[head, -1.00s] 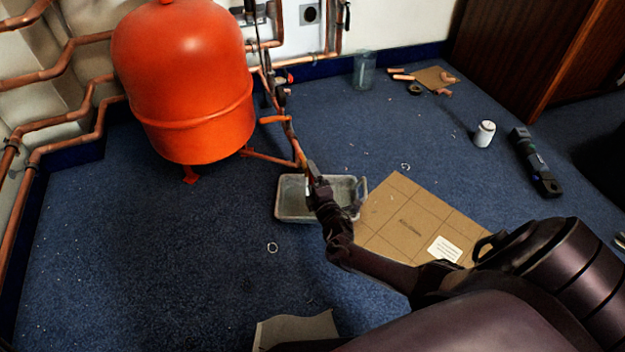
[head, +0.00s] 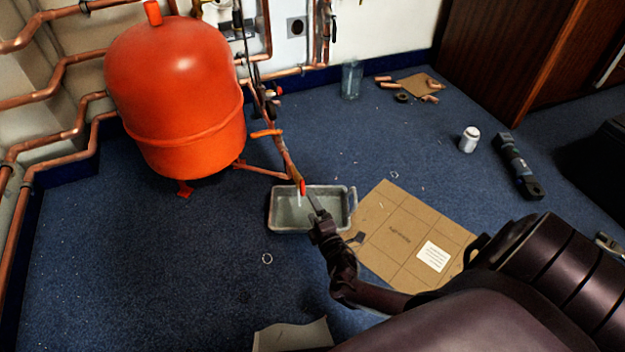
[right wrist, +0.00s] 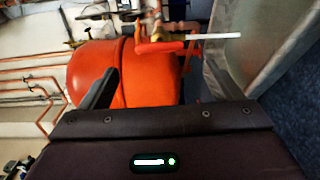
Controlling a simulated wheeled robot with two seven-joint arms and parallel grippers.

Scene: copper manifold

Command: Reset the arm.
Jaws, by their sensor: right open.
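My right gripper (head: 313,203) is open at the tray's near right part in the head view. In the right wrist view its two fingers (right wrist: 157,82) stand wide apart with nothing between them. The copper pipe (head: 288,160) slants down from the wall to a red-orange valve handle (head: 302,187) just beyond the fingertips. The valve, with an orange lever (right wrist: 160,47), also shows in the right wrist view, ahead of the fingers. A thin white streak (right wrist: 220,36), perhaps water, runs from it towards the tray. My left gripper is not in view.
The grey metal tray (head: 274,212) lies under the pipe end. The orange tank (head: 180,100) stands left of it. A cardboard sheet (head: 400,225) lies to the right. The left carpet is clear.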

